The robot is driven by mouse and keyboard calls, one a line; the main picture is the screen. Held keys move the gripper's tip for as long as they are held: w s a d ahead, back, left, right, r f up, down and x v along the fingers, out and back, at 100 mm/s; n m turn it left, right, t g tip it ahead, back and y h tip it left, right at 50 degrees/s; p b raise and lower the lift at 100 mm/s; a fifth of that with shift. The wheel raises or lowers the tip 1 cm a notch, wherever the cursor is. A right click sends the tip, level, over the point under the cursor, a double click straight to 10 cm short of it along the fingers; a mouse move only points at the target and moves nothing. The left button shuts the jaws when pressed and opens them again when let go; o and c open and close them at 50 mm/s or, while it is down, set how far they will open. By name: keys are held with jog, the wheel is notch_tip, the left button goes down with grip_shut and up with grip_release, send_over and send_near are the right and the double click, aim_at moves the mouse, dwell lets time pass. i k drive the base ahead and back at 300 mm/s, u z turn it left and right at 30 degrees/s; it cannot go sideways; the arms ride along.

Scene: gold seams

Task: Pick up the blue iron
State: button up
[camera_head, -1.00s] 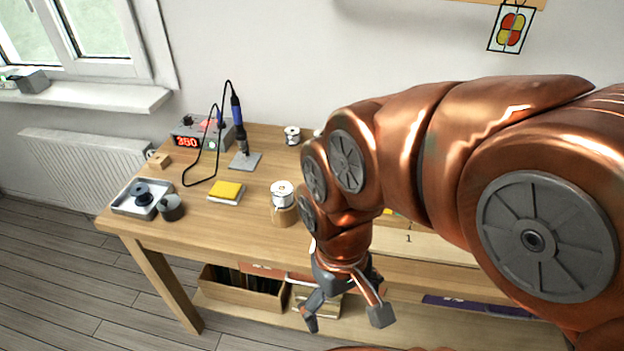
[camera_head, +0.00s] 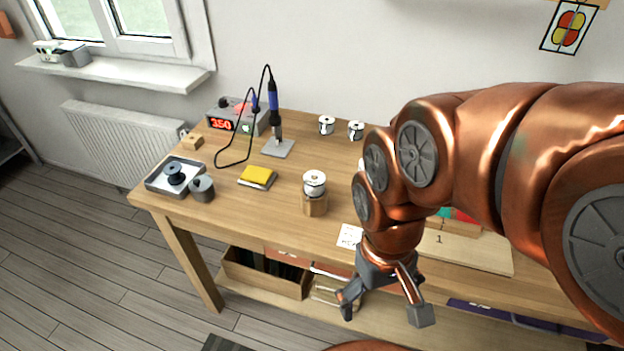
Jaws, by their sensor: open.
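The blue iron (camera_head: 273,97) is a soldering iron with a blue and black handle. It stands upright, tip down, at a grey stand plate (camera_head: 279,149) near the back left of the wooden table. A black cable loops from its top down to the left. My gripper (camera_head: 383,309) is open and empty, its fingers pointing down in front of the table's front edge. It is well to the right of the iron and nearer to me, apart from it. My copper arm hides the right part of the table.
A soldering station (camera_head: 232,118) with a red display stands left of the iron. A yellow sponge (camera_head: 258,177), a spool on a wooden block (camera_head: 315,205), a grey tray (camera_head: 150,187) and a grey cup (camera_head: 202,189) stand nearer the front. Two small spools (camera_head: 327,125) are at the back.

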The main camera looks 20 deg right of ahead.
aim_at(272, 91)
jog(key=u, duration=0.5)
jog(key=k, duration=0.6)
jog(key=u, duration=1.15)
jog(key=i, duration=1.15)
jog(key=z, duration=0.4)
jog(key=i, duration=0.75)
jog(key=z, duration=1.15)
jog(key=i, duration=0.35)
jog(key=z, duration=0.4)
